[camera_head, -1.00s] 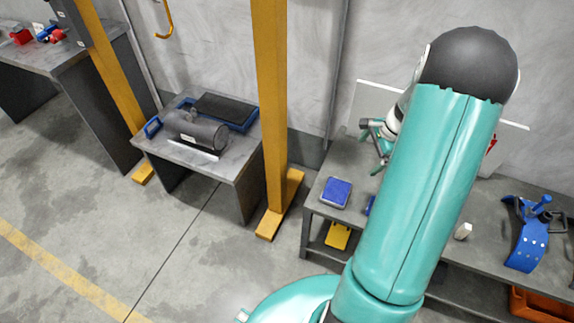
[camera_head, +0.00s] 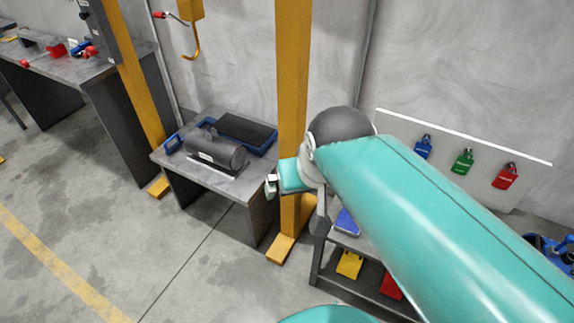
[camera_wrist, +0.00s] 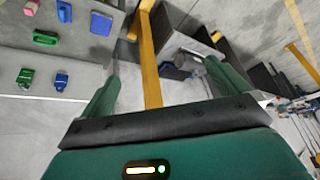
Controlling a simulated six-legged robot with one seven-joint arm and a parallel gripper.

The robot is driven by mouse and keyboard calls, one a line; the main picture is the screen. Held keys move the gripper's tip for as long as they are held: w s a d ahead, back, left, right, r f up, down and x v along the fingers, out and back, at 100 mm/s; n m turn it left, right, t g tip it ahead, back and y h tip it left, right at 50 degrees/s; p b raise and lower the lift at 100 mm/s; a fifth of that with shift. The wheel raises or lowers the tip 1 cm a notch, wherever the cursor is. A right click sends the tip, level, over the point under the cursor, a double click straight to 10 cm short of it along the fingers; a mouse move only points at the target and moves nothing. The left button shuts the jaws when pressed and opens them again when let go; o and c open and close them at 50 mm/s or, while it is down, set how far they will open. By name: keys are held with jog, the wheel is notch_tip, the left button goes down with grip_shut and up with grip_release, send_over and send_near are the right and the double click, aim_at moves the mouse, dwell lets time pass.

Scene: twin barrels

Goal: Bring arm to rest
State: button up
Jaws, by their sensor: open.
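My teal arm stretches from the lower right toward the middle in the head view, with its dark grey joint in front of the yellow post. Part of its end (camera_head: 272,186) shows left of that joint; the rest of it is hidden behind the arm. In the wrist view my gripper (camera_wrist: 160,85) has two green fingers set wide apart, with nothing between them. The floor and the yellow post (camera_wrist: 148,60) show beyond the gap.
In the head view, a low table (camera_head: 240,185) holds a dark cylindrical motor (camera_head: 215,150). The yellow post (camera_head: 292,90) stands close to my arm. A white board with blue (camera_head: 423,148), green (camera_head: 463,161) and red (camera_head: 505,176) padlocks is behind. Open floor lies lower left.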

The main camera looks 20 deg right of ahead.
jog(key=shift+s+a+r+n, duration=0.1)
jog(key=shift+s+a+n, duration=0.25)
jog(key=shift+s, duration=0.15)
jog(key=shift+s+a+r+n, duration=0.1)
jog(key=shift+s+a+n, duration=0.2)
jog(key=shift+s, duration=0.2)
